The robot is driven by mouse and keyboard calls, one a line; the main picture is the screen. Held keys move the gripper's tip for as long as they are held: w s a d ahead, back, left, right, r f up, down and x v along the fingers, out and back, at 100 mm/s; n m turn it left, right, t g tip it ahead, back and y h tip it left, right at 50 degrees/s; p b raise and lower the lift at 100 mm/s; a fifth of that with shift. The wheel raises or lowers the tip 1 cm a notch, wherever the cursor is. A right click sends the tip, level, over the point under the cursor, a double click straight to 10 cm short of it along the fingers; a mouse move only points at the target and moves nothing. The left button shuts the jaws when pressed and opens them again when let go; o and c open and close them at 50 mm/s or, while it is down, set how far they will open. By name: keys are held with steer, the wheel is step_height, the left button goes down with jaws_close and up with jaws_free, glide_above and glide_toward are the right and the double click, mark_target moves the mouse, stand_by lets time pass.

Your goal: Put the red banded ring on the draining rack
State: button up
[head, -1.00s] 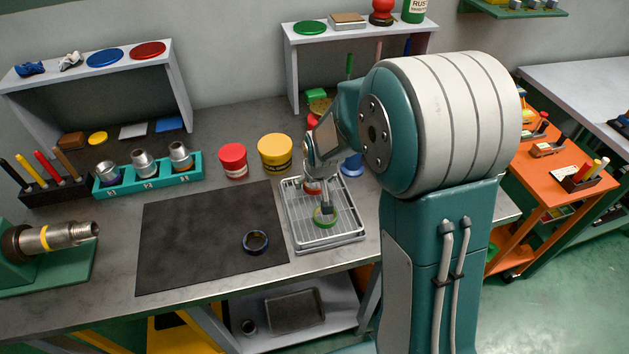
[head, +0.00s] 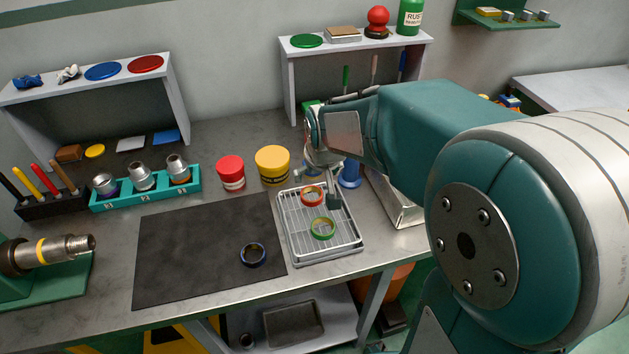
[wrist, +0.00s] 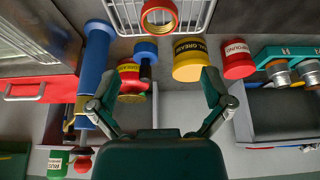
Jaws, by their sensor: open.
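The red banded ring (head: 312,196) lies on the wire draining rack (head: 347,244), toward its back. The red ring also shows at the top of the wrist view (wrist: 160,17), over the rack's wires. A green banded ring (head: 323,228) lies on the rack in front of it. My gripper (head: 317,183) is near the back of the rack, beside the red ring. Its fingers are spread apart in the wrist view (wrist: 150,90), with nothing held between them. My gripper hides part of the rack's back edge.
A dark blue ring (head: 253,255) lies on the black mat (head: 190,250). A red tub (head: 231,172) and a yellow tub (head: 272,166) stand behind the rack at left. A blue object (head: 350,174) stands close behind my gripper. A shelf (head: 288,60) rises at the back.

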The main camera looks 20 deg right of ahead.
steer(key=s+r, duration=0.4)
steer(key=s, duration=0.6)
steer(key=s+r+t, duration=0.1)
steer(key=s+r, duration=0.3)
steer(key=s, duration=0.7)
steer(key=shift+w+r, duration=0.1)
